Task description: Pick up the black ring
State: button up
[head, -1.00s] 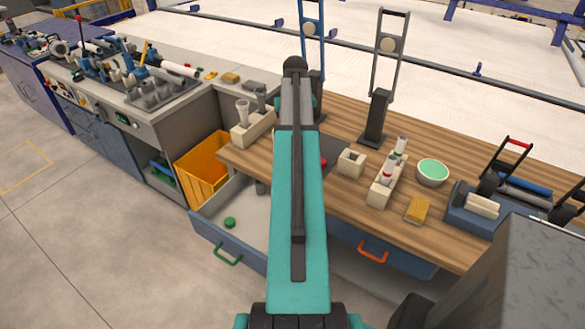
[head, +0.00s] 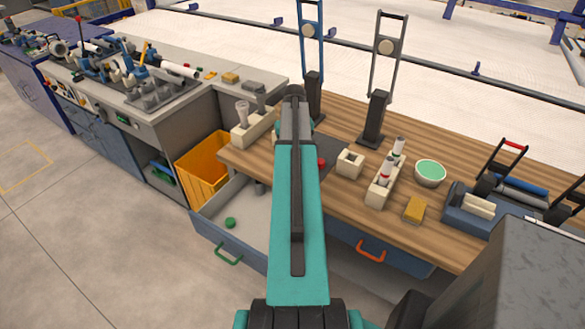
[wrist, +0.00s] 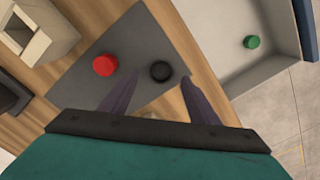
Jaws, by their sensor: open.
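The black ring (wrist: 161,71) lies on a dark grey mat (wrist: 90,50) on the wooden table in the wrist view. A red cap-like piece (wrist: 104,65) lies on the same mat to its left, apart from it. My gripper (wrist: 152,84) is open and empty; its two dark fingers are spread, with the ring a little beyond and between their tips. In the head view my arm hides the ring, while the red piece (head: 321,162) shows just right of the arm.
A beige square holder (head: 350,163) and a beige rack with tubes (head: 384,182) stand to the right on the table. An open drawer (head: 225,239) with a green piece (head: 230,222) is at the table's front left. A green bowl (head: 430,173) stands farther right.

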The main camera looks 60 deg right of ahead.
jog(key=shift+f, duration=0.1)
dwell(0.3)
jog(key=shift+w+a+f+p, duration=0.1)
jog(key=shift+w+f+p, duration=0.05)
jog(key=shift+f+p, duration=1.1)
jog(key=shift+f, duration=1.25)
jog(key=c, duration=1.1)
